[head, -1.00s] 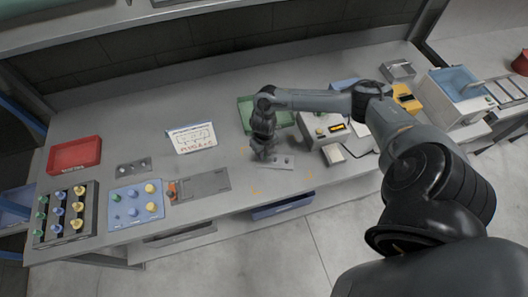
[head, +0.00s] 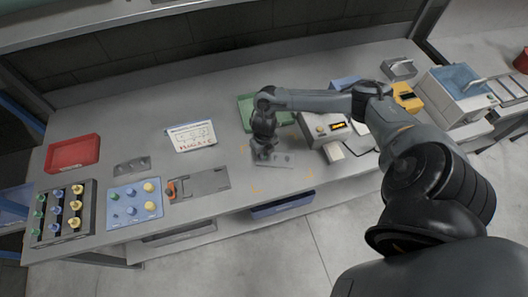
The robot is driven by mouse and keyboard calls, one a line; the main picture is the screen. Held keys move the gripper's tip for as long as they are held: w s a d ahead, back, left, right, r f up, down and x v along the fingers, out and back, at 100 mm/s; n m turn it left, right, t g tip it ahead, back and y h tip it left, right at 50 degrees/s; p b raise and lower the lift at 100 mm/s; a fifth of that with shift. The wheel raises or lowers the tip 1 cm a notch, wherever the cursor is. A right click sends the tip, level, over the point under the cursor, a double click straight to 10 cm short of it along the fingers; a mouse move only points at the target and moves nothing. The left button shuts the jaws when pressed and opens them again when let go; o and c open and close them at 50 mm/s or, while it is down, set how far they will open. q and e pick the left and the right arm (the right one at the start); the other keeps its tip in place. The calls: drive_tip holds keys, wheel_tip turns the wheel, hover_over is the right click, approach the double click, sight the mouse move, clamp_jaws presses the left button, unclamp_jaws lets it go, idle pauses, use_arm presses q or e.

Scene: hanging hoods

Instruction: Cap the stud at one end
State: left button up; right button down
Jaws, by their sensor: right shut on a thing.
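My right gripper (head: 264,153) is at the middle of the bench, pointing down over the left part of a small grey plate (head: 284,165) with round holes or marks. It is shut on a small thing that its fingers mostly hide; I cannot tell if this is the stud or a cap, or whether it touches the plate. A blue mat (head: 123,213) at the left front bears several small green, blue and yellow pieces. A black rack (head: 50,237) left of it holds several green, blue and yellow knob-like pieces. My left gripper is not in view.
A grey fixture (head: 208,181) with an orange clamp lies left of the gripper. A red tray (head: 73,152), a card (head: 191,136) and a green tray (head: 246,112) stand further back. Devices (head: 333,126) crowd the right.

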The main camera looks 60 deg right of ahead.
drive_tip(key=shift+f+b, duration=0.3)
drive_tip(key=shift+f, duration=0.1)
drive_tip(key=c, duration=0.9)
unclamp_jaws()
drive_tip(key=shift+o, duration=0.2)
drive_tip(key=shift+r, duration=0.1)
